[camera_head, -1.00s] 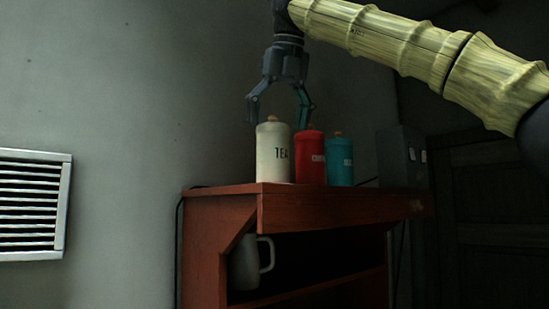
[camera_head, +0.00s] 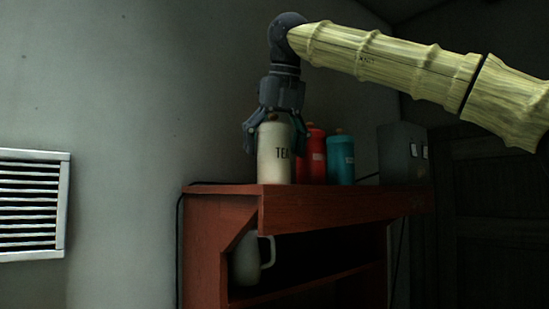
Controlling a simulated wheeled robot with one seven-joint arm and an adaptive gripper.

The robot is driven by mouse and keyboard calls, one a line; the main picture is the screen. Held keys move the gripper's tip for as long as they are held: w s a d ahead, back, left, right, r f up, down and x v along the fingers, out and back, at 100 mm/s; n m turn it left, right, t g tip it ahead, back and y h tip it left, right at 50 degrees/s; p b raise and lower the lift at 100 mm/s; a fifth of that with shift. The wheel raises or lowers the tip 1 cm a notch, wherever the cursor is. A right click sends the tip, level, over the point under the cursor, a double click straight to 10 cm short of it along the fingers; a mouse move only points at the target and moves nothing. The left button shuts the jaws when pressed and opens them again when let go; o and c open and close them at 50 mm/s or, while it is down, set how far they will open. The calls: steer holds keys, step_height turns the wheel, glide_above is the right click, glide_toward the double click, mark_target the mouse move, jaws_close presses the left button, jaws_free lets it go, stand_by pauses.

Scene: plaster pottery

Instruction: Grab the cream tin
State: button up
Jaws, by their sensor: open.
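I cannot tell whether the fingers touch the tin.
A red tin (camera_head: 316,160) and a teal tin (camera_head: 340,160) stand close to its right. A grey box (camera_head: 401,155) is farther right. A pale mug (camera_head: 246,262) sits in the shelf unit (camera_head: 300,210) below. A white vent (camera_head: 32,205) is on the left wall.

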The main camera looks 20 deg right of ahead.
steer(key=shift+w+f, duration=0.15)
steer(key=shift+w, duration=0.2)
steer(key=c, duration=1.1)
steer(key=shift+s, duration=0.2)
steer(key=shift+w+r, duration=0.1)
steer(key=shift+r, duration=0.1)
steer(key=shift+c, duration=0.2)
